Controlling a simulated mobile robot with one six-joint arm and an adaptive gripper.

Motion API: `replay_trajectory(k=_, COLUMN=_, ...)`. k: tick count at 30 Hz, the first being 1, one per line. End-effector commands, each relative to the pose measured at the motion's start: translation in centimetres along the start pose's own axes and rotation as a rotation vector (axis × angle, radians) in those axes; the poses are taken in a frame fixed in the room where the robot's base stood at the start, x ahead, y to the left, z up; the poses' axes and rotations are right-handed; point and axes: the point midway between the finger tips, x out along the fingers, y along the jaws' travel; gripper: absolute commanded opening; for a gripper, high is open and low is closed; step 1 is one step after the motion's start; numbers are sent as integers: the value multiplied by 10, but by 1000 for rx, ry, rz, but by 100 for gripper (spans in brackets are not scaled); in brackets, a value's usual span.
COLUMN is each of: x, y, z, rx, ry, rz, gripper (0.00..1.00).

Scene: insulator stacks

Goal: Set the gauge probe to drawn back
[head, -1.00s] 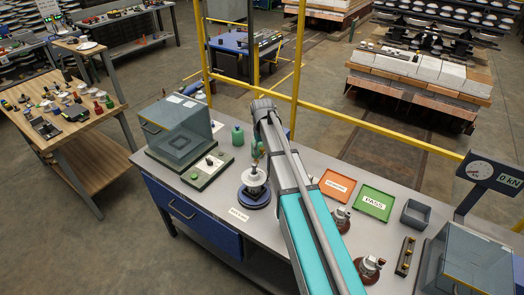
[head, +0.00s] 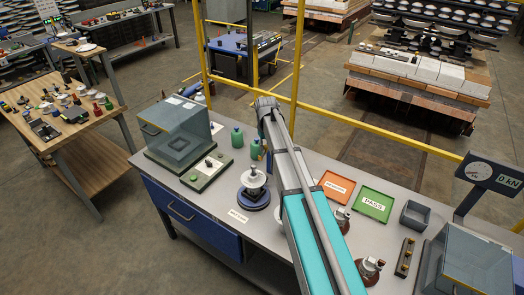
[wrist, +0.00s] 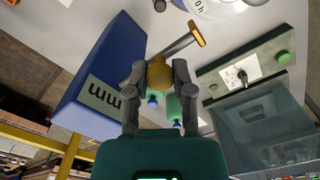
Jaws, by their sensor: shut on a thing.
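In the wrist view the gauge is a blue box (wrist: 103,72) marked "mm". A grey rod with a yellow crosswise end (wrist: 196,34) points away from the box, toward a white round disc; I take it for the gauge probe. My gripper (wrist: 158,78) is shut on a rounded yellow knob (wrist: 159,71) beside the box, near the rod's inner end. How knob and rod join is hidden. In the head view my arm hides the gauge and the gripper.
Green bottles (head: 237,137) stand behind the insulator. A control box with a switch (head: 207,171) and a clear-walled cabinet (head: 180,130) are at left. An orange tray (head: 335,186), a green PASS tray (head: 374,204) and a grey bin (head: 415,214) lie right of my arm.

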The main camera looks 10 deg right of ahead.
Motion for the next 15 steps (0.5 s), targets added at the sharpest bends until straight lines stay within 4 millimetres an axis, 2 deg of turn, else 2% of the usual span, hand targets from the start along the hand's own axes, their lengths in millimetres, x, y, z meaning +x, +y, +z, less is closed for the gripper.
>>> replay_trajectory(k=1, x=0, y=10, z=-9, rx=2, ry=0, rz=0, gripper=0)
replay_trajectory(k=4, x=0, y=19, z=-16, rx=1, ry=0, rz=0, gripper=0)
replay_trajectory(k=13, x=0, y=23, z=-17, rx=1, ry=3, rz=3, gripper=0)
replay_trajectory(k=14, x=0, y=23, z=-17, rx=1, ry=3, rz=3, gripper=33)
replay_trajectory(k=15, x=0, y=23, z=-17, rx=1, ry=3, rz=3, gripper=40)
